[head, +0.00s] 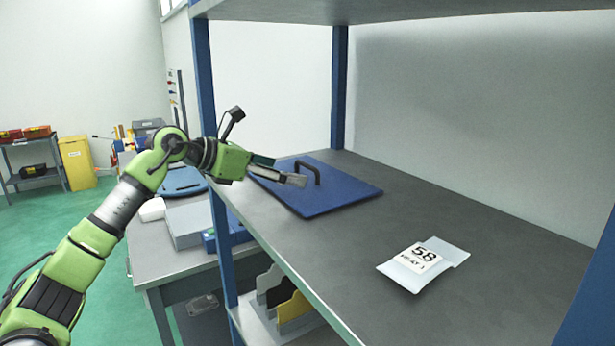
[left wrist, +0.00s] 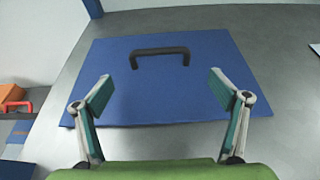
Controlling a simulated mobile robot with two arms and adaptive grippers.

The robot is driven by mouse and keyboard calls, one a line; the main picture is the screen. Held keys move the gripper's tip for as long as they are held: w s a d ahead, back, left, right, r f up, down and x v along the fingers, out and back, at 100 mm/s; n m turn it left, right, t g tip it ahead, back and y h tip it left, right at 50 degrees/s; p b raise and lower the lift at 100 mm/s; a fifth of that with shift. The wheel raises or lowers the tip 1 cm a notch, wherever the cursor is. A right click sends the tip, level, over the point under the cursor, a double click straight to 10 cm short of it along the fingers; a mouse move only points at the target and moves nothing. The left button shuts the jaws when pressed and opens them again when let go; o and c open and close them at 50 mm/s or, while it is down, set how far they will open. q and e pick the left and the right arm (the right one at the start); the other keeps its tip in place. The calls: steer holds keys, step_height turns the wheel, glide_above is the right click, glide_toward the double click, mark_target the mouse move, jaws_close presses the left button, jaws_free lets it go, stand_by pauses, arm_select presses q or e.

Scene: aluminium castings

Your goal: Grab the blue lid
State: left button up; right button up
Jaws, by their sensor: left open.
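The blue lid (head: 322,199) is a flat rectangular plate lying on the grey shelf. A dark arched handle (head: 308,172) stands up from its middle. My left gripper (head: 300,177) reaches in from the left over the lid, close to the handle in the head view. In the left wrist view the blue lid (left wrist: 165,85) lies ahead, with its handle (left wrist: 160,53) beyond the fingertips. The left gripper (left wrist: 160,90) is open, its two fingers spread wide with nothing between them. My right gripper is not in view.
A pale packet labelled 58 (head: 422,264) lies on the shelf (head: 480,280) to the right. A blue upright (head: 207,110) stands close by my left arm, and an upper shelf (head: 400,8) hangs above. A table (head: 150,250) with boxes stands at the left.

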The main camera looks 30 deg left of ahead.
mark_target(301, 170)
arm_select(q)
steer(key=w+d+p, duration=0.1)
steer(key=w+p, duration=0.1)
steer(key=shift+w+d+r, duration=0.2)
steer(key=shift+w+d, duration=0.15)
steer(key=shift+p+x, duration=0.45)
steer(key=shift+x, duration=0.65)
steer(key=shift+w+f, duration=0.1)
steer(key=shift+f, duration=0.2)
steer(key=shift+a, duration=0.1)
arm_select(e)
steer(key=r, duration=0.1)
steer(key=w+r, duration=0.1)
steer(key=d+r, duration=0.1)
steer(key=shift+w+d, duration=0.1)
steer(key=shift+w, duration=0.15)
arm_select(q)
steer(key=c, duration=1.3)
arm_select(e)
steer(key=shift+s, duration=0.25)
